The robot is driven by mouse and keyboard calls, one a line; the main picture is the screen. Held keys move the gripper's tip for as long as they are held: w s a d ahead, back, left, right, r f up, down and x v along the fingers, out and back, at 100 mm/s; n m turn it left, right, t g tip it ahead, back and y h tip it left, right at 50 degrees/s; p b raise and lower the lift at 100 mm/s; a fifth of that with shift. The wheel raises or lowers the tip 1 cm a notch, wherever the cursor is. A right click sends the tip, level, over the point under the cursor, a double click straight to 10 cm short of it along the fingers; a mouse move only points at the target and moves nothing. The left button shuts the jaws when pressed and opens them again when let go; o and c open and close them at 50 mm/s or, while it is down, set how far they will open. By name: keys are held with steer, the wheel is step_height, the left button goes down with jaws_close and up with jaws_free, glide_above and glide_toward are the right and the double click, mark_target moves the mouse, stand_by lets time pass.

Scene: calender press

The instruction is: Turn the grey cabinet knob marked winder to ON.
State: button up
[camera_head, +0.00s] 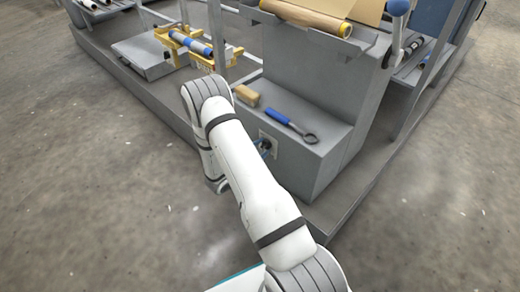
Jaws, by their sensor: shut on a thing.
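The grey cabinet (305,165) is the low box at the front of the press. On its front face is a pale plate (269,138) with a dark knob (267,147). My gripper (262,145) shows only as small blue fingertips at the knob, and it is shut on the knob. My white arm covers most of the gripper and the area left of the plate. The knob's marking and the way it points are too small to read.
A blue-handled wrench (290,125) and a tan block (247,95) lie on the cabinet top. A brown roll (308,17) and a blue-knobbed lever (398,10) are above. A yellow frame with a roller (192,45) stands behind left. The floor (400,240) is clear at right.

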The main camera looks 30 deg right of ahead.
steer(key=shift+s+d, duration=0.15)
steer(key=o, duration=1)
steer(key=p+v, duration=0.2)
steer(key=v, duration=0.6)
